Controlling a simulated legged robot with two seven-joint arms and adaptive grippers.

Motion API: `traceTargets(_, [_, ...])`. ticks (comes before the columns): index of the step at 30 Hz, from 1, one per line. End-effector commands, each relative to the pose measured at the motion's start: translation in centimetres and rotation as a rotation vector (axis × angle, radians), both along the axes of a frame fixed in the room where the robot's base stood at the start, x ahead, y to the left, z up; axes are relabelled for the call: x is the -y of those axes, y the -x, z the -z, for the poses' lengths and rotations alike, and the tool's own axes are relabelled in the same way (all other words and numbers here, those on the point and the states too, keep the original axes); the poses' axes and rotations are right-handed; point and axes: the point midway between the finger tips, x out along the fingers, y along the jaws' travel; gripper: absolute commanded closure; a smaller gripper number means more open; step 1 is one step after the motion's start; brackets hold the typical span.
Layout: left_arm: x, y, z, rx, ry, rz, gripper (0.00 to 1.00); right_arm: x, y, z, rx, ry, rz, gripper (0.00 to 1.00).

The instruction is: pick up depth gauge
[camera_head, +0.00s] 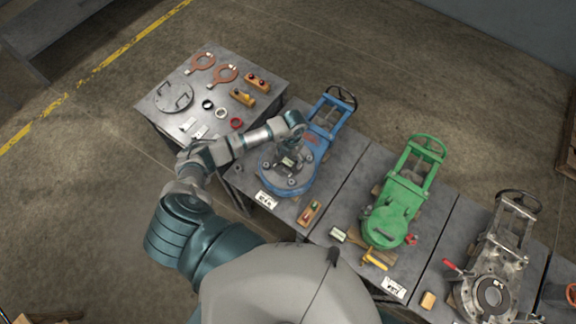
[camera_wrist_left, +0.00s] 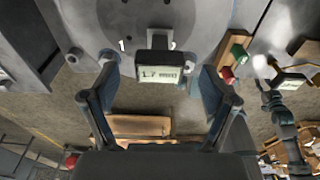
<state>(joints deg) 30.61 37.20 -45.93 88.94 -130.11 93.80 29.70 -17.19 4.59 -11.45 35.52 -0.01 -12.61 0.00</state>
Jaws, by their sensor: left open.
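The depth gauge (camera_wrist_left: 166,74), a small dark device with a lit display reading about 1.7, sits at the blue valve's round grey flange (camera_wrist_left: 205,20). In the wrist view my left gripper (camera_wrist_left: 157,72) is open, with one finger on each side of the gauge. No clear contact shows. In the head view the left gripper (camera_head: 288,160) is over the blue valve (camera_head: 312,145) and hides most of the gauge. A second similar display device (camera_head: 338,234) lies by the green valve; one also shows at the right of the wrist view (camera_wrist_left: 290,81). My right gripper is not seen.
A wooden block with green and red knobs (camera_head: 309,213) lies beside the blue valve. A green valve (camera_head: 394,208) and a grey metal valve (camera_head: 497,270) stand on tables to the right. The left table (camera_head: 150,107) holds rings and clamps. Open floor lies behind.

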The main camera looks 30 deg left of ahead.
Motion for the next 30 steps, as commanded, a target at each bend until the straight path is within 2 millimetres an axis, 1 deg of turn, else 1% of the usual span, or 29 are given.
traceTargets(3, [-0.1, 0.6, 1.9, -0.005, 0.0, -0.002, 0.15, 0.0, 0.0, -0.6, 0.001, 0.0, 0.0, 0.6])
traceTargets(7, [-0.1, 0.7, 3.6, -0.002, 0.002, -0.001, 0.15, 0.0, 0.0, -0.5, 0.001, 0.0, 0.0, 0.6])
traceTargets(10, [-0.2, 0.8, 4.2, -0.002, 0.001, -0.001, 0.15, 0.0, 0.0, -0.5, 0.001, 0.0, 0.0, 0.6])
traceTargets(16, [-0.2, 0.8, 4.2, -0.001, 0.0, 0.0, 0.15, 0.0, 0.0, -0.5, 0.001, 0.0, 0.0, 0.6])
traceTargets(17, [-0.2, 0.8, 4.2, -0.001, 0.0, 0.0, 0.22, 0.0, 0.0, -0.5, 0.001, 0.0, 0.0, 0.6])
traceTargets(18, [-0.2, 0.8, 4.2, -0.001, 0.0, 0.0, 0.32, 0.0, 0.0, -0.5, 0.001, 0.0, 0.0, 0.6])
traceTargets(20, [-0.2, 0.8, 4.2, -0.001, 0.0, 0.0, 0.47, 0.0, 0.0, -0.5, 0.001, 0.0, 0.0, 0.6])
traceTargets(21, [-0.2, 0.8, 4.2, -0.001, 0.0, 0.0, 0.57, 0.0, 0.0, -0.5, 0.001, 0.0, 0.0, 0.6])
traceTargets(23, [-0.2, 0.8, 4.2, -0.001, 0.0, 0.0, 0.72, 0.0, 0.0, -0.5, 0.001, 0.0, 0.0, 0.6])
traceTargets(24, [-0.2, 0.8, 4.2, -0.001, 0.0, 0.0, 0.82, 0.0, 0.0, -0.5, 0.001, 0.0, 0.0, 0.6])
traceTargets(26, [-0.2, 0.8, 4.2, -0.002, 0.0, 0.0, 0.97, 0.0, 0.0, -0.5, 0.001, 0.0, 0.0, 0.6])
traceTargets(27, [-0.2, 0.7, 4.1, 0.0, 0.0, 0.0, 1.0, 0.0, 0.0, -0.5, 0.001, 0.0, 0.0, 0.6])
traceTargets(30, [-0.2, 0.7, 4.1, 0.0, 0.0, 0.0, 1.0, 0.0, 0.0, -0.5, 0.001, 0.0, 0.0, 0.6])
